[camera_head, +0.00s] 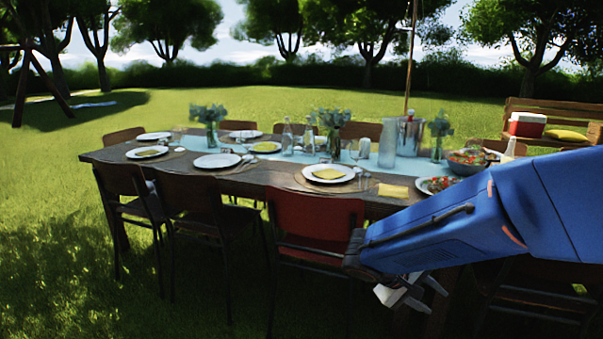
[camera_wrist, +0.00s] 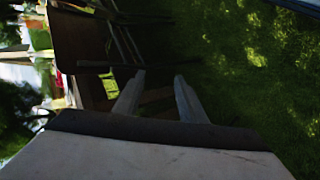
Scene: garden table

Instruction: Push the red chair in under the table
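The red chair (camera_head: 315,215) stands at the near long side of the table (camera_head: 255,187), its red backrest facing me and rising in front of the table edge. Its legs are dark and partly lost in shadow. My gripper (camera_head: 415,292) is low in front of the table, to the right of the red chair and apart from it in the head view. In the wrist view my gripper (camera_wrist: 157,80) has its two fingers spread with nothing between them. A dark chair back with thin legs shows sideways at upper left there; I cannot tell which chair it is.
Dark chairs (camera_head: 198,200) stand left of the red one, and another is partly hidden behind my arm at right. The table carries plates, glasses, flower vases and a salad bowl (camera_head: 468,160). A bench (camera_head: 555,115) with a red cooler is behind. Open grass lies at left.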

